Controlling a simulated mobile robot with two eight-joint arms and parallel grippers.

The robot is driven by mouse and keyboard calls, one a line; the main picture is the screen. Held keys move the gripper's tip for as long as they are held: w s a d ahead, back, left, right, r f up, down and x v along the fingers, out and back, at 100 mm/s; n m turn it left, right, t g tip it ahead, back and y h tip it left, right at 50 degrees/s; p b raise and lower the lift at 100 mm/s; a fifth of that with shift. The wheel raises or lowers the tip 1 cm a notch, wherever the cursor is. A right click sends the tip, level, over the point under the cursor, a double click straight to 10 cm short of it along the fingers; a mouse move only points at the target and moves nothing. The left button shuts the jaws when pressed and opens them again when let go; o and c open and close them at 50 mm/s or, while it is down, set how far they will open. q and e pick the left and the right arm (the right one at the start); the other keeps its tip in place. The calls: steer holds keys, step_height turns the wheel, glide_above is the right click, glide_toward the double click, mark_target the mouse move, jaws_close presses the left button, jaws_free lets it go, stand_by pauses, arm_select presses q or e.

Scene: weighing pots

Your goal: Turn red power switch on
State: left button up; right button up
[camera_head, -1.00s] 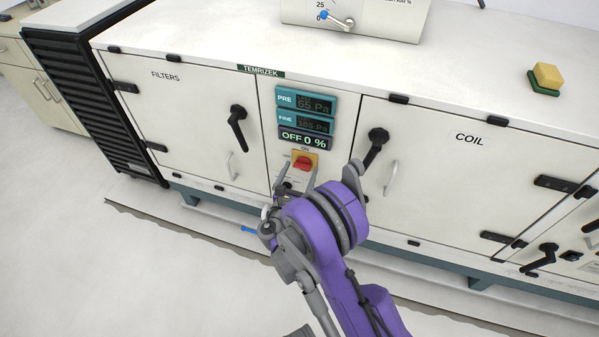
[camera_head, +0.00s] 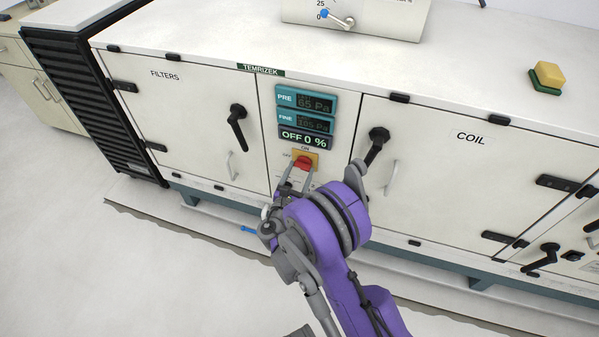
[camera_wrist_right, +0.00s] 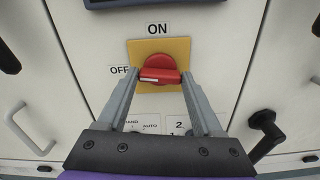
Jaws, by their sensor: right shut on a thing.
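The red power switch (camera_head: 303,162) sits on a yellow plate (camera_head: 312,154) on the cabinet's middle panel. In the right wrist view the red knob (camera_wrist_right: 160,69) lies with its handle bar about level, its white mark toward OFF on the left. The plate (camera_wrist_right: 183,48) has an ON label above it. My right gripper (camera_head: 301,169) reaches the knob from below. In the wrist view its two fingers (camera_wrist_right: 160,80) stand on either side of the handle and are shut on it. The display (camera_head: 304,138) above reads OFF 0 %. My left gripper is not in view.
Black door handles stand out left (camera_head: 237,125) and right (camera_head: 376,146) of the panel. The floor in front at left is clear.

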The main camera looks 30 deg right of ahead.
steer(key=m, duration=0.3)
steer(key=shift+m+b, duration=0.3)
steer(key=shift+b, duration=0.1)
steer(key=m, duration=0.4)
steer(key=shift+m+b, duration=0.3)
steer(key=shift+b, duration=0.05)
steer(key=m, duration=0.4)
steer(key=shift+m+b, duration=0.35)
steer(key=shift+m, duration=1.55)
steer(key=o, duration=1.4)
steer(key=shift+c, duration=0.2)
steer(key=p+v, duration=0.1)
steer(key=v, duration=0.9)
steer(key=shift+s+a, duration=0.25)
steer(key=shift+s, duration=0.1)
